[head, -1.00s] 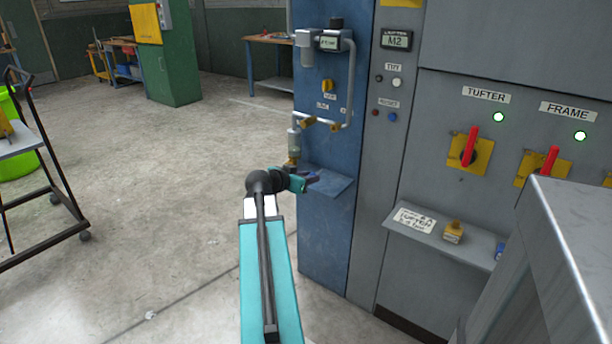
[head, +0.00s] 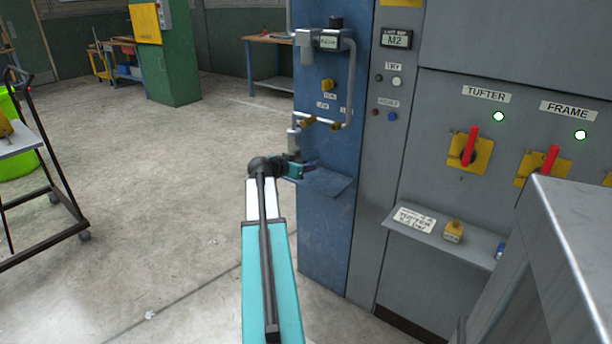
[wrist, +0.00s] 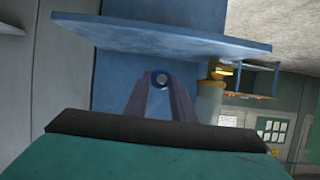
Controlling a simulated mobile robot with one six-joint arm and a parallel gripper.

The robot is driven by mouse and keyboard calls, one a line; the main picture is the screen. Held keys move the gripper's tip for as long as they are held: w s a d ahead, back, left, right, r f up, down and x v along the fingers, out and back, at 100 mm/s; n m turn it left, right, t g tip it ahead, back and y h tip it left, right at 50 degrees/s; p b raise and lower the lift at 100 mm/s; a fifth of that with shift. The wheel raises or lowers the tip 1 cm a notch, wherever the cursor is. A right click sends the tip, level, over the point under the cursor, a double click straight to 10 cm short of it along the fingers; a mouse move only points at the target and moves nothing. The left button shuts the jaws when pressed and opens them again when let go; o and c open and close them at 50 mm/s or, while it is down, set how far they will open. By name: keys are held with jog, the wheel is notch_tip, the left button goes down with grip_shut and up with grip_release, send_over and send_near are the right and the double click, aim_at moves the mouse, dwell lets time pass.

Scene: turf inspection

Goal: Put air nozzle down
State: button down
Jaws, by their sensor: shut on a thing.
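My gripper (head: 309,167) is just above the small blue shelf (head: 326,184) on the front of the blue panel. Most of the nozzle is hidden between the fingers. The wrist picture is turned over, so the shelf (wrist: 160,38) shows at its top, with a gap between it and the fingers. In the head view the nozzle is too small to make out.
Pipes (head: 349,85) and a regulator (head: 328,40) are above the shelf. A grey cabinet with red switches (head: 470,147) and a ledge with a yellow bottle (head: 453,231) are to the right.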

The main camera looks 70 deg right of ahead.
aim_at(306, 181)
jog(key=shift+f, duration=1.75)
jog(key=shift+f+b, duration=0.1)
jog(key=shift+b, duration=0.25)
jog(key=c, duration=1.5)
grip_release()
jog(key=v, duration=1.2)
jog(key=shift+p, duration=0.35)
